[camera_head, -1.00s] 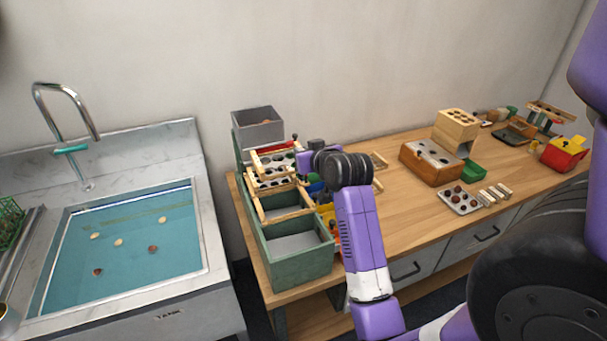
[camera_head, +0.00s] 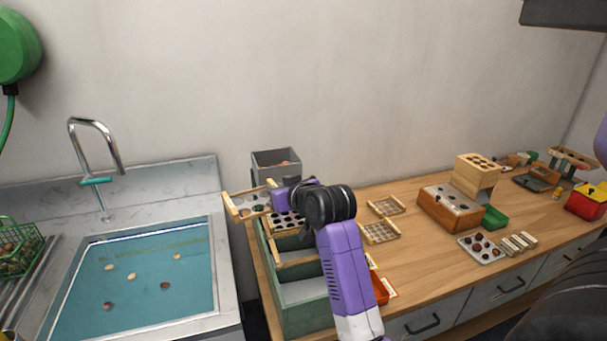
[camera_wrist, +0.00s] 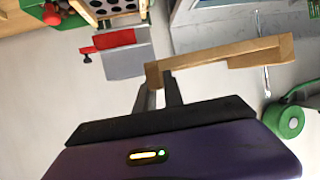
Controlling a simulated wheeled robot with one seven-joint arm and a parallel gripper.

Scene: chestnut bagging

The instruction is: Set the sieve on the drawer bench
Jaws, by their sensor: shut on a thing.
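My gripper (camera_wrist: 160,88) is shut on the wooden rail of a sieve (camera_wrist: 215,58), a light wooden frame. In the head view the sieve (camera_head: 233,205) hangs in the air, tilted, to the left of my wrist, above the back left end of the green divided box (camera_head: 307,315). My wrist hides part of the sieve, and its mesh is hard to make out. The drawer bench (camera_head: 428,245) has a wooden top and grey drawers and runs to the right.
Two small wooden frames (camera_head: 380,233) lie on the bench right of my arm. A grey bin (camera_head: 275,160) stands behind the green box. An orange-brown block (camera_head: 450,207) and a dimpled tray (camera_head: 481,249) stand farther right. The sink (camera_head: 150,285) is at left.

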